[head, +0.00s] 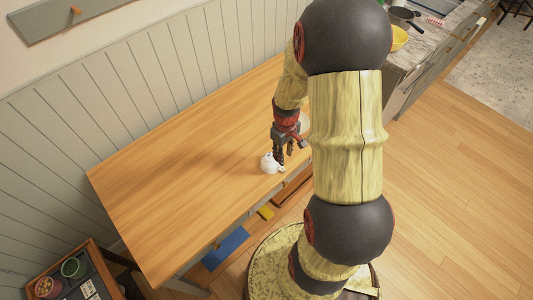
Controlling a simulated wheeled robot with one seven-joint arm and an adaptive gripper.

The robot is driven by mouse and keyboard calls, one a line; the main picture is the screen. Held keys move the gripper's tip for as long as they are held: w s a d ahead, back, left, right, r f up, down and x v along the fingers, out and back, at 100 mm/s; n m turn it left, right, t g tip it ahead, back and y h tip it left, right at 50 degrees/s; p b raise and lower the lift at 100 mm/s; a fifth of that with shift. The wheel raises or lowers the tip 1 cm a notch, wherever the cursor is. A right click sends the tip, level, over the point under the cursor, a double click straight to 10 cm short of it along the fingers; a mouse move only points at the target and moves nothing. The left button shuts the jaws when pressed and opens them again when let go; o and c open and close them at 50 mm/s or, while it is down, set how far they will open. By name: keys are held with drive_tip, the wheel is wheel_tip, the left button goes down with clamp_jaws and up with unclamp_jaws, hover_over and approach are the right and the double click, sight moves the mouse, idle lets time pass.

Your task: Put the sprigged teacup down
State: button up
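The small white teacup (268,164) is at the front edge of the wooden table, right at my gripper's fingertips. Dark marks on it are too small to make out as sprigs. My gripper (284,156) points down, with its dark fingers just right of and against the cup in the picture. The fingers look a little apart, but whether they grip the cup's wall or handle is not clear. I cannot tell whether the cup touches the table or hangs just above it.
The wooden table (185,160) is mostly bare to the left. A pale round thing (305,124) is partly hidden behind my arm. A tray (75,280) with pots stands at lower left. A counter (425,45) holds a yellow bowl (399,38) and dark pan (402,17).

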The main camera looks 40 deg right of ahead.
sight(274, 162)
drive_tip(key=shift+s+a+f, duration=0.15)
drive_tip(key=shift+s, duration=0.05)
drive_tip(key=shift+w+a+f, duration=0.1)
drive_tip(key=shift+f, duration=0.4)
drive_tip(key=shift+w+a+f, duration=0.1)
drive_tip(key=shift+f, duration=0.35)
drive_tip(key=shift+s+d+f+b, duration=0.1)
drive_tip(key=shift+s+f+b, duration=0.2)
drive_tip(key=shift+f, duration=1.1)
drive_tip(key=shift+s+d+f+b, duration=0.1)
drive_tip(key=shift+f+b, duration=0.3)
drive_tip(key=shift+f, duration=0.95)
drive_tip(key=shift+c, duration=1.3)
drive_tip(key=c, duration=0.4)
clamp_jaws()
